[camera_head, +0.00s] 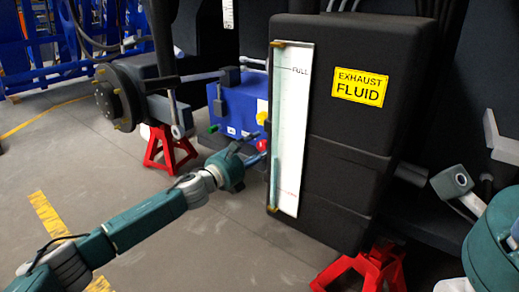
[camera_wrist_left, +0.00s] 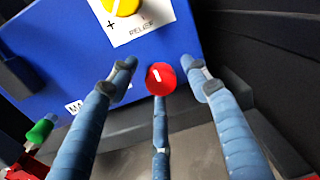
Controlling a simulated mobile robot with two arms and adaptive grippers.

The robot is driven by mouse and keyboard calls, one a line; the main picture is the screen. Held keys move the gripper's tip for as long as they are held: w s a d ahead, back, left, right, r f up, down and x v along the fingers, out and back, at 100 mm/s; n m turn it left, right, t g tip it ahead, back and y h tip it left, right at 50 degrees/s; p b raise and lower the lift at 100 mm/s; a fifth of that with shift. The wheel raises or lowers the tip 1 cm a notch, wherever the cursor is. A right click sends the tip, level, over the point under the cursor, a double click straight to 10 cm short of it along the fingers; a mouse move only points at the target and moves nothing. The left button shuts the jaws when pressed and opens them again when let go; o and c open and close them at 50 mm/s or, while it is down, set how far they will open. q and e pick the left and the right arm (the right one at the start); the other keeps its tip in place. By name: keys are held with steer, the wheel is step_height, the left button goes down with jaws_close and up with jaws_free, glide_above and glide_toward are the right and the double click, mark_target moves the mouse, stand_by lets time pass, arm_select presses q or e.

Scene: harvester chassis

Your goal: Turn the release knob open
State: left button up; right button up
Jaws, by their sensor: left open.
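A round red knob (camera_wrist_left: 160,79) with a white mark shows in the left wrist view, on the lower part of a blue box (camera_wrist_left: 60,50). In the head view the red knob (camera_head: 262,146) is at the box's lower right. My left gripper (camera_wrist_left: 160,72) is open, with two fingers spread on either side of the red knob and a third below it. I cannot tell whether any finger touches it. No label reading "release" is legible.
A yellow knob (camera_wrist_left: 122,5) by a "RELIEF" label is above the red one; a green knob (camera_wrist_left: 40,130) is lower left. A black exhaust fluid tank (camera_head: 350,125) with a tall gauge (camera_head: 291,120) stands close right. Red jack stands (camera_head: 165,150) are on the floor.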

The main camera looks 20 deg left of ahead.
arm_select(q)
steer(key=shift+c, duration=0.2)
steer(key=c, duration=1.1)
